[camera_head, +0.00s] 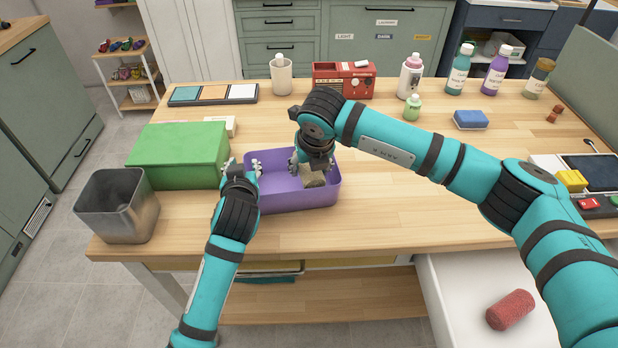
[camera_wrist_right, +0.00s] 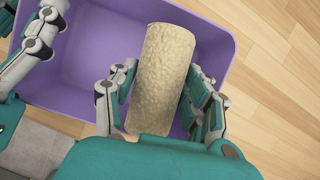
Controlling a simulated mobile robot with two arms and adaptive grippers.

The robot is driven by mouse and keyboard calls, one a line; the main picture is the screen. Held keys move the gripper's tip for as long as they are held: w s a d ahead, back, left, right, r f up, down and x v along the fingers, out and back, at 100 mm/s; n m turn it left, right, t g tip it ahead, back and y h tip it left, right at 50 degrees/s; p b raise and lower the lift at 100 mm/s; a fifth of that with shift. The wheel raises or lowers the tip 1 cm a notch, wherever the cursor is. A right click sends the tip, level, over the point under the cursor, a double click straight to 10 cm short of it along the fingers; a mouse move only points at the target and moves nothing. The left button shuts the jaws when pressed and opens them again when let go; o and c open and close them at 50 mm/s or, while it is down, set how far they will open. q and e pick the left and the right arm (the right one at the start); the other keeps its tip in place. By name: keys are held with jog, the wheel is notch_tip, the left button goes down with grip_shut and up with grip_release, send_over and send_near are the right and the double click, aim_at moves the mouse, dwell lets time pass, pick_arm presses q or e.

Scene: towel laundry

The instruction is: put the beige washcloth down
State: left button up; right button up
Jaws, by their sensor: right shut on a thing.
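The beige washcloth (camera_wrist_right: 165,75) is a rolled, textured cylinder between the fingers of my right gripper (camera_wrist_right: 160,95). In the head view the washcloth (camera_head: 313,177) shows only partly under my right gripper (camera_head: 306,165), at the right part of the purple bin (camera_head: 290,204). The bin's wall also shows in the right wrist view (camera_wrist_right: 215,30). I cannot tell whether the washcloth touches the bin's floor. My left gripper (camera_head: 243,167) has its fingers apart at the bin's left rim, one inside the bin and one outside, with nothing seen between them.
A green box (camera_head: 178,155) and a grey metal bin (camera_head: 118,207) stand left of the purple bin. A red device (camera_head: 343,80), a white bottle (camera_head: 410,76) and a blue sponge (camera_head: 470,119) stand further back. A red roll (camera_head: 510,310) lies on a white surface at lower right.

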notch_tip(320, 180, down, 4)
jog(key=shift+s, duration=0.1)
jog(key=o, duration=1.1)
jog(key=shift+b, duration=0.3)
